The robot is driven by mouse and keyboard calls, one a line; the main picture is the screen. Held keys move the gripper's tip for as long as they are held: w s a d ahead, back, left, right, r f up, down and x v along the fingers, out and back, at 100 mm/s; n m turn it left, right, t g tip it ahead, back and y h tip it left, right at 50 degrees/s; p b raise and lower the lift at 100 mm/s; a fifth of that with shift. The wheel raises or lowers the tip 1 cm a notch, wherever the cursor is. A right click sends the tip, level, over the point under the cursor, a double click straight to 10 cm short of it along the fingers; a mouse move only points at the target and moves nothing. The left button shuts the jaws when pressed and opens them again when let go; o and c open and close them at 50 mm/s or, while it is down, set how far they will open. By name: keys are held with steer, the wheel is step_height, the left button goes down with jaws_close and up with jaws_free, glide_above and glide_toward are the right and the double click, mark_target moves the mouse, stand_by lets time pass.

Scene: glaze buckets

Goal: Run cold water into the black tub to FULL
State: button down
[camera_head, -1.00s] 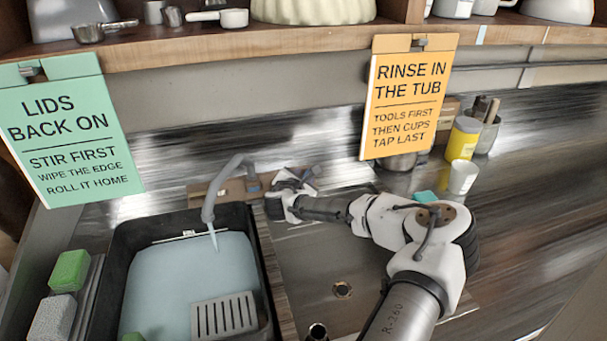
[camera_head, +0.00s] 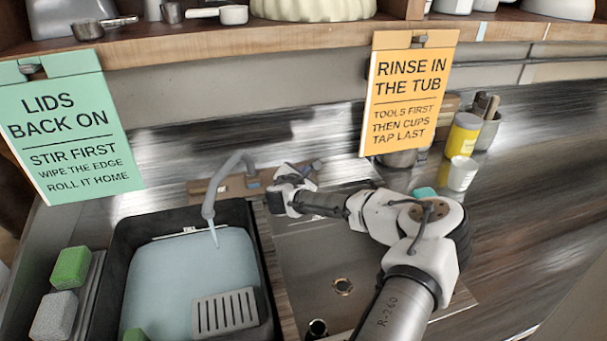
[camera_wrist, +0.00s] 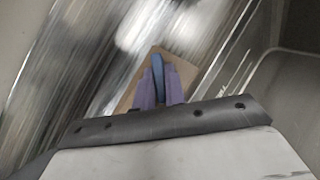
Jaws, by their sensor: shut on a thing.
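The black tub (camera_head: 118,262) stands at the lower left, holding pale blue water (camera_head: 180,270). A thin stream (camera_head: 214,238) falls into it from the grey spout (camera_head: 209,205). A small white label (camera_head: 189,230) sits on the tub's back wall, close above the water's far edge; its text is too small to read. My gripper (camera_head: 284,178) is at the wooden tap board (camera_head: 232,188), right of the spout. In the wrist view, my gripper (camera_wrist: 160,78) is shut on a blue tap handle (camera_wrist: 158,68).
A slotted grey rack (camera_head: 225,310) lies at the tub's front right. Green and grey sponges (camera_head: 72,267) stand left of it. A steel basin with a drain (camera_head: 343,286) lies under my arm. A white cup (camera_head: 462,174) and yellow container (camera_head: 463,135) stand at the right. Signs hang above.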

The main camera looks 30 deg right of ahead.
steer(key=shift+m+g, duration=0.3)
steer(key=shift+m, duration=0.1)
steer(key=m+g, duration=0.1)
steer(key=m, duration=0.1)
steer(key=m+g, duration=0.1)
steer(key=m, duration=0.1)
steer(key=shift+w+a+g+h, duration=0.1)
steer(key=shift+w+g+h, duration=0.05)
steer(key=shift+g+h, duration=0.2)
steer(key=shift+m+g, duration=1.45)
steer(key=shift+m, duration=0.45)
steer(key=shift+m+y, duration=0.3)
steer(key=shift+y, duration=0.15)
steer(key=c, duration=1.5)
jaws_free()
steer(key=shift+r, duration=0.1)
steer(key=shift+o, duration=0.2)
